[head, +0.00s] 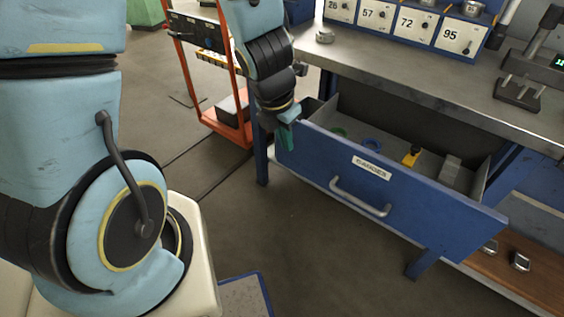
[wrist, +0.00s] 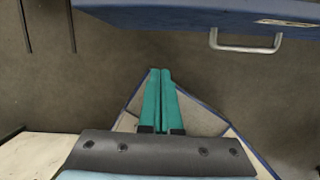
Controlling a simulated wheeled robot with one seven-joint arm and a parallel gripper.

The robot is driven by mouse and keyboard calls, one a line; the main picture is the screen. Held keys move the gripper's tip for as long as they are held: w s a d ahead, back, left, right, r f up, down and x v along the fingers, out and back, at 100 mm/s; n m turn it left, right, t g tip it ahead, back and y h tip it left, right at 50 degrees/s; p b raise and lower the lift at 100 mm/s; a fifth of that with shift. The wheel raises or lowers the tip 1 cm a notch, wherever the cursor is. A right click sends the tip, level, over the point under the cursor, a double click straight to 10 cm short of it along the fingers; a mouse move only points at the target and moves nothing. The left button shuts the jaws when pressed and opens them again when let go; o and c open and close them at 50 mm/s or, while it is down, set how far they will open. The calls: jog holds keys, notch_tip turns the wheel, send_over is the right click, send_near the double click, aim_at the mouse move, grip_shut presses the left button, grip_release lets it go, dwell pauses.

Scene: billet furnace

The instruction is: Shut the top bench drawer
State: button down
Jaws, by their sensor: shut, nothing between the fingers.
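The top bench drawer (head: 425,210) is blue, labelled GAUGES, and stands pulled well out of the bench. Its silver bar handle (head: 360,198) is on the front. Inside lie a green ring, a blue ring, a yellow item and a grey block. My gripper (head: 287,138) is at the left end of the drawer front; its teal fingers are shut and empty. In the wrist view my gripper (wrist: 160,72) points toward the drawer front (wrist: 170,14), with floor visible between; the handle (wrist: 245,43) is to the right. Whether the gripper touches the drawer is unclear in the head view.
The steel bench top (head: 410,68) carries numbered boxes (head: 410,28) and a gauge stand (head: 525,80). An orange cart (head: 230,125) stands left of the bench. A wooden lower shelf (head: 530,272) holds small metal parts. The floor before the drawer is mostly clear.

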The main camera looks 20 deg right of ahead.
aim_at(301, 157)
jog(key=shift+n, duration=0.4)
jog(key=x, duration=0.3)
jog(key=d+b+x, duration=0.1)
jog(key=x, duration=0.3)
jog(key=w+d+x, duration=0.1)
jog(key=x, duration=0.2)
jog(key=shift+b, duration=0.35)
jog(key=shift+w+d+f, duration=0.15)
jog(key=shift+w+d, duration=0.25)
jog(key=shift+d, duration=0.1)
